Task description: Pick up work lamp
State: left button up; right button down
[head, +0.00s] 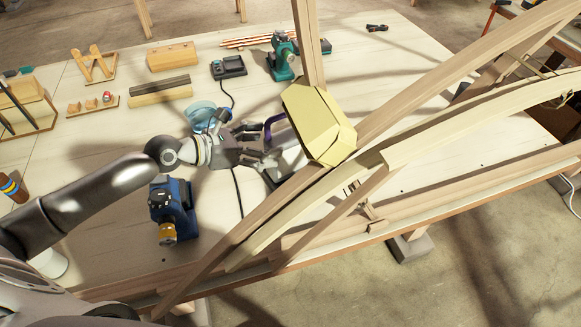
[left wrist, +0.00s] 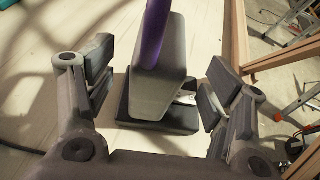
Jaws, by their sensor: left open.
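What looks like the work lamp has a purple stem (head: 270,127), a grey body and a dark base. In the head view it is partly hidden by my left gripper (head: 262,148) and a yellow faceted block; I cannot make out a lamp head. In the left wrist view the grey body (left wrist: 158,92) stands upright on its dark flat base (left wrist: 160,123), with the purple stem rising out of the top of the picture. My left gripper (left wrist: 157,82) is open, its fingers on either side of the body with visible gaps. My right gripper is not in view.
The yellow block (head: 314,122) and bent wooden laths (head: 400,122) stand close right of the gripper. A blue tool (head: 174,208) is in front, a light-blue round item (head: 203,112) behind. A black charger (head: 229,67) and green tool (head: 281,60) lie farther back.

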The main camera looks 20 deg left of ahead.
aim_at(288, 142)
pick_arm(q)
jog(key=shift+x, duration=0.9)
jog(key=shift+f+p+x, duration=0.15)
jog(key=shift+p+x, duration=0.2)
jog(key=shift+x, duration=1.1)
jog(key=shift+f+p+x, duration=0.15)
jog(key=shift+p+x, duration=0.2)
jog(key=shift+x, duration=1.1)
jog(key=shift+s+a, duration=0.15)
jog(key=shift+s, duration=0.05)
grip_shut()
jog(key=shift+w+r, duration=0.2)
jog(key=shift+r, duration=0.05)
